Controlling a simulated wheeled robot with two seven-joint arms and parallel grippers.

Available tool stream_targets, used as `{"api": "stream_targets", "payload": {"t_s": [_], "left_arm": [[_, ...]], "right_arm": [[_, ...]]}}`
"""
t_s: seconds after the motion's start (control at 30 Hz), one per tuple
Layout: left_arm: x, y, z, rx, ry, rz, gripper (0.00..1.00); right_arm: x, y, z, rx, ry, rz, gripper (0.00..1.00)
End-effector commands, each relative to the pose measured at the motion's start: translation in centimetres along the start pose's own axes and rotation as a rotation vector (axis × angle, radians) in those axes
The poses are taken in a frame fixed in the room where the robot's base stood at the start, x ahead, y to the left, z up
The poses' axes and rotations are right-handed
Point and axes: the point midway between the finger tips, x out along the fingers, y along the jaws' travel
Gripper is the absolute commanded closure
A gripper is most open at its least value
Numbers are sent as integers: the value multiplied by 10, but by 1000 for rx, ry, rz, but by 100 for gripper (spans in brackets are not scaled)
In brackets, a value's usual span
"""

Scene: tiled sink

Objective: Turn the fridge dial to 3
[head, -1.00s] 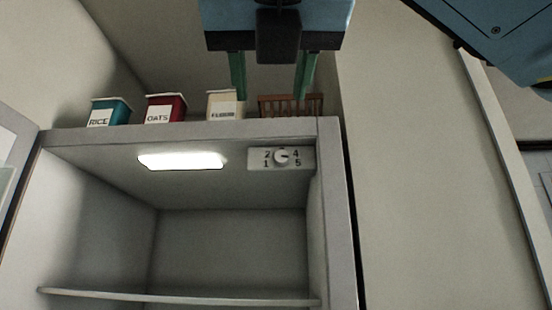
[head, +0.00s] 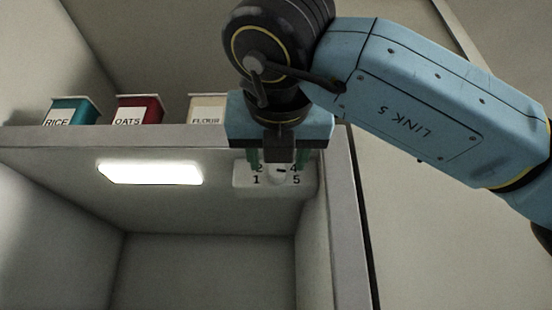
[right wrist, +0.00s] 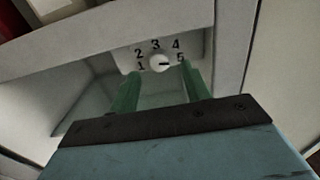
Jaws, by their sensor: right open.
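The fridge dial (head: 278,176) is a small round white knob on a pale panel (head: 240,182) under the fridge's top edge. The numbers 1 to 5 run around it. In the right wrist view the knob (right wrist: 160,63) has a dark mark pointing right, towards 5. My right gripper (head: 278,163) is open, its green fingers in front of the panel, partly hiding it. In the right wrist view the right gripper (right wrist: 162,74) has one finger either side of the knob's line; I cannot tell whether they touch it. My left gripper is out of view.
A lit lamp (head: 150,173) is left of the panel. The fridge's right wall (head: 350,235) stands close by. The fridge interior below looks clear.

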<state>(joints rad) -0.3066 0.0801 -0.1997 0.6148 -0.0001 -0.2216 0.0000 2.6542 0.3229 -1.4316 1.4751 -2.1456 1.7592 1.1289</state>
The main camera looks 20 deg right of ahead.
Motion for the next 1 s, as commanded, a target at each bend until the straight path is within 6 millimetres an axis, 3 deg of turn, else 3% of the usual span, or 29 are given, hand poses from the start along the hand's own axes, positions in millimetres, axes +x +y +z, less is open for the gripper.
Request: {"api": "stream_targets", "payload": {"t_s": [0.17,0.57,0.9,1.0], "left_arm": [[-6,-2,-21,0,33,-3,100],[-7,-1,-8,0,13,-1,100],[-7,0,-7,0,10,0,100],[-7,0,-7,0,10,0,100]], "right_arm": [[21,0,1,0,1,0,52],[28,0,0,0,0,1,54],[27,0,0,0,0,1,97],[27,0,0,-3,0,1,97]]}}
